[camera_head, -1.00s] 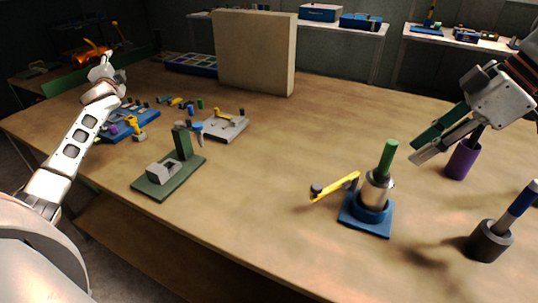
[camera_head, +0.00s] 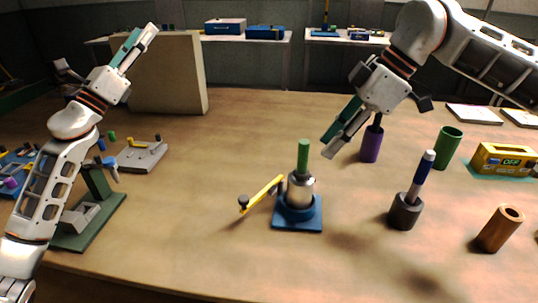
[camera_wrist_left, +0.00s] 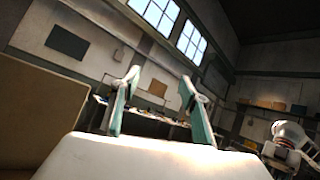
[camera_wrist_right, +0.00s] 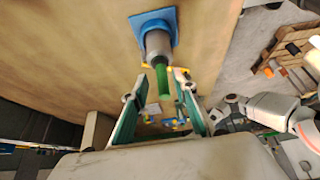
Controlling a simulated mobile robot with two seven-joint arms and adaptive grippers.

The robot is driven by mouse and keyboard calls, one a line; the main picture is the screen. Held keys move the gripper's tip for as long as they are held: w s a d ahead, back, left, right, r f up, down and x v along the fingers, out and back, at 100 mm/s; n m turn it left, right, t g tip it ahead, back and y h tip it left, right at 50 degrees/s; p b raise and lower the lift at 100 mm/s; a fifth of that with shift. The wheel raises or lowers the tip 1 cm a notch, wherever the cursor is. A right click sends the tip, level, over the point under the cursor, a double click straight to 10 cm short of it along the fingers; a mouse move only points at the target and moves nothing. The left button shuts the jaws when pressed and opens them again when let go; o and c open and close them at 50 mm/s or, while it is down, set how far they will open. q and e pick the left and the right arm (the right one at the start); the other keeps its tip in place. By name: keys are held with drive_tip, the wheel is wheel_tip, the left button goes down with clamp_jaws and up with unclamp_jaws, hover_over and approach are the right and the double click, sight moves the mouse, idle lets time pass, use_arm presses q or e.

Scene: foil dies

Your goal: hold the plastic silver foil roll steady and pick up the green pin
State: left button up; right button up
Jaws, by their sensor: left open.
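The silver foil roll (camera_head: 300,188) stands upright in a blue base (camera_head: 297,220) in the middle of the table. The green pin (camera_head: 303,158) sticks straight up out of its top. Both also show in the right wrist view, the roll (camera_wrist_right: 157,44) and the pin (camera_wrist_right: 162,82). My right gripper (camera_head: 339,132) is open and empty, above and to the right of the pin, pointing down toward it, not touching. My left gripper (camera_head: 138,46) is open and empty, raised far to the left and pointing up, away from the roll.
A yellow lever (camera_head: 262,193) juts left from the base. To the right stand a dark holder with a blue-and-white pin (camera_head: 421,172), a purple cylinder (camera_head: 371,144), a green cup (camera_head: 446,146) and a copper tube (camera_head: 498,229). A large beige block (camera_head: 170,80) stands behind my left arm.

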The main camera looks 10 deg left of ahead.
use_arm(q)
drive_tip(key=d+f+m+g+h, duration=0.4)
drive_tip(key=d+m+g+h, duration=0.3)
drive_tip(key=d, duration=0.7)
drive_tip(key=m+g, duration=0.7)
drive_tip(key=g, duration=0.4)
hover_over(290, 176)
drive_tip(key=w+a, duration=0.5)
drive_tip(key=a, duration=0.2)
wheel_tip(290, 176, down, 13)
drive_tip(key=s+d+f+g+y, duration=0.1)
drive_tip(key=f, duration=0.2)
drive_tip(key=s+d+f+m+g+y, duration=0.1)
drive_tip(key=s+f+g, duration=0.1)
drive_tip(key=f, duration=0.1)
drive_tip(key=s+d+f+m+g+y, duration=0.1)
drive_tip(key=s+f, duration=0.1)
drive_tip(key=f, duration=0.1)
drive_tip(key=shift+g, duration=0.3)
drive_tip(key=shift+s+d+f+y, duration=0.1)
drive_tip(key=shift+d+f+y, duration=0.05)
drive_tip(key=shift+d+y, duration=0.15)
drive_tip(key=x, duration=1.1)
drive_tip(key=shift+d, duration=0.15)
clamp_jaws()
